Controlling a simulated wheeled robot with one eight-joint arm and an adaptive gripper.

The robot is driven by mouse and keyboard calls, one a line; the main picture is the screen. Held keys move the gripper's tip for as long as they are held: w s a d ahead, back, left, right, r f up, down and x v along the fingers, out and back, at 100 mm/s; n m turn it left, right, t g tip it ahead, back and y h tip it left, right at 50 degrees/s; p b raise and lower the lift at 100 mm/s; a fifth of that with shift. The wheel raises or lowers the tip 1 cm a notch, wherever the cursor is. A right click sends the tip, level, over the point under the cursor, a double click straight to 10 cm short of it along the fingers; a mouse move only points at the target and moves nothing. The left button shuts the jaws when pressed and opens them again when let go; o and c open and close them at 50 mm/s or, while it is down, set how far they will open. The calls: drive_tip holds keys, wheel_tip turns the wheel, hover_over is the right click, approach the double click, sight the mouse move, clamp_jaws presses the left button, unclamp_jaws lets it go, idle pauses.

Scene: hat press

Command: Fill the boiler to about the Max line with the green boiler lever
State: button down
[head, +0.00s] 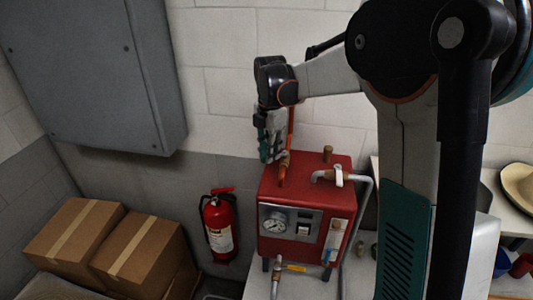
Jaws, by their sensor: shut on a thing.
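The red boiler (292,195) stands on a light bench below my arm. Its front has a round dial gauge (274,223), a switch panel and a pale upright level strip (336,238) at the right. The Max line and the water level are too small to read. An orange-brown pipe (291,128) rises from the boiler's top left. My gripper (270,155) points down beside this pipe, above the boiler's back left. It is shut, and a green part shows at its fingers, apparently the green boiler lever. The fingers mostly hide the lever, so its angle is unclear.
A white-handled valve (338,176) and a grey pipe (368,200) are at the boiler's right. A fire extinguisher (219,224) hangs left of it. Cardboard boxes (135,252) stand at lower left, below a grey wall cabinet (95,70). A hat (519,186) lies far right.

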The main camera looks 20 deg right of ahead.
drive_tip(key=shift+s+d+n+b, duration=0.35)
drive_tip(key=shift+s+n, duration=0.1)
drive_tip(key=shift+n, duration=0.6)
drive_tip(key=shift+s+d+n+b, duration=0.3)
drive_tip(key=shift+s+n+b, duration=0.15)
drive_tip(key=shift+n, duration=0.55)
drive_tip(key=shift+s+d+n+b, duration=0.35)
drive_tip(key=shift+s+n, duration=0.15)
drive_tip(key=shift+n, duration=0.55)
drive_tip(key=shift+r, duration=0.1)
drive_tip(key=c, duration=1.6)
unclamp_jaws()
drive_tip(key=shift+o, duration=0.2)
wheel_tip(320, 180, up, 12)
